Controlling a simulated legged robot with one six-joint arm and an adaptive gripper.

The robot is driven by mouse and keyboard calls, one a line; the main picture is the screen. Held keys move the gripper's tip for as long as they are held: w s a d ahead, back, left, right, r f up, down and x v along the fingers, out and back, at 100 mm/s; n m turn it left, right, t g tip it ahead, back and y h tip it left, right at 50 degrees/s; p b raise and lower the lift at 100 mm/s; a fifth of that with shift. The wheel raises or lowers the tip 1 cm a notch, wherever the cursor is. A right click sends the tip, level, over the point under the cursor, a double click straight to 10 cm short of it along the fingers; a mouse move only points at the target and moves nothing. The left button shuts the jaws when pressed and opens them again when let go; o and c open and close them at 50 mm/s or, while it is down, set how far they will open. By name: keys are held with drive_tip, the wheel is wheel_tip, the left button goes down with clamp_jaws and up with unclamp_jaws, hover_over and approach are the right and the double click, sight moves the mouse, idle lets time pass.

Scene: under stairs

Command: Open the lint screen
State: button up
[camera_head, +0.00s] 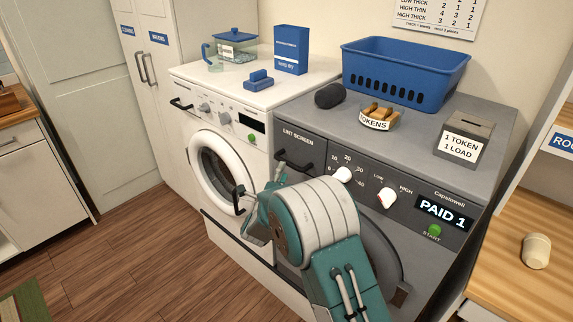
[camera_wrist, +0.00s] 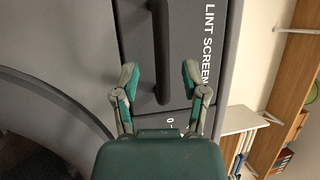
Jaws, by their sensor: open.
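The lint screen (camera_head: 303,146) is a dark grey panel at the upper left of the grey dryer's front, labelled LINT SCREEN, with a black bar handle (camera_head: 296,165). It looks closed and flush. In the wrist view the lint screen (camera_wrist: 183,28) fills the upper middle, and its handle (camera_wrist: 161,50) runs up and down. My gripper (camera_wrist: 159,77) is open, with one finger on each side of the handle's end. I cannot tell whether either finger touches it. In the head view my arm hides most of my gripper.
The dryer's control panel, with white knobs (camera_head: 386,198) and a PAID 1 display (camera_head: 443,212), lies right of the lint screen. A white washer (camera_head: 216,137) stands to the left. A blue basket (camera_head: 405,72), token bowl (camera_head: 377,119) and token box (camera_head: 464,136) stand on top of the dryer.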

sight(287, 165)
drive_tip(key=x, duration=0.4)
drive_tip(key=shift+d, duration=0.2)
drive_tip(key=shift+s+a, duration=0.1)
clamp_jaws()
drive_tip(key=s+a, duration=1.2)
drive_tip(key=s, duration=0.4)
drive_tip(key=shift+a+f, duration=0.15)
drive_tip(key=shift+f, duration=0.1)
